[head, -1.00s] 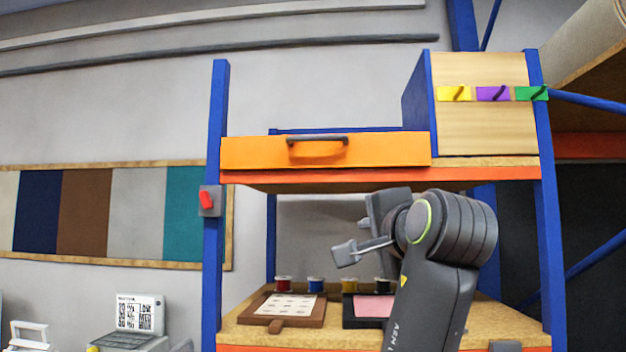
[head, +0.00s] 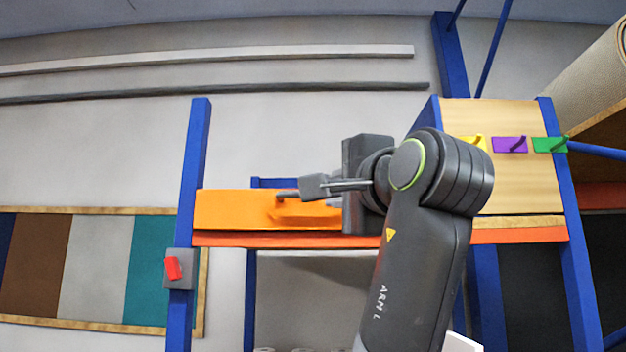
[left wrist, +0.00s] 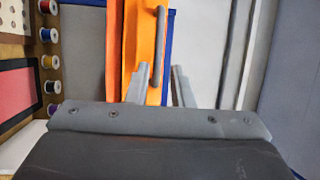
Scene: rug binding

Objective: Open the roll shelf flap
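The roll shelf flap (head: 235,210) is an orange panel along the front of the upper shelf, and it looks closed. Its dark bar handle (head: 287,195) is partly hidden by my left gripper (head: 315,188). In the left wrist view the flap (left wrist: 115,40) stands on edge with the handle (left wrist: 161,40) running down toward my left gripper (left wrist: 161,88). The two fingers are apart, and the handle's near end lies between them in the picture. I cannot tell whether they touch it. My right gripper is not in view.
A red switch (head: 173,268) sits on the left blue post. Yellow, purple (head: 510,145) and green hooked tags are on the wooden box at right.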

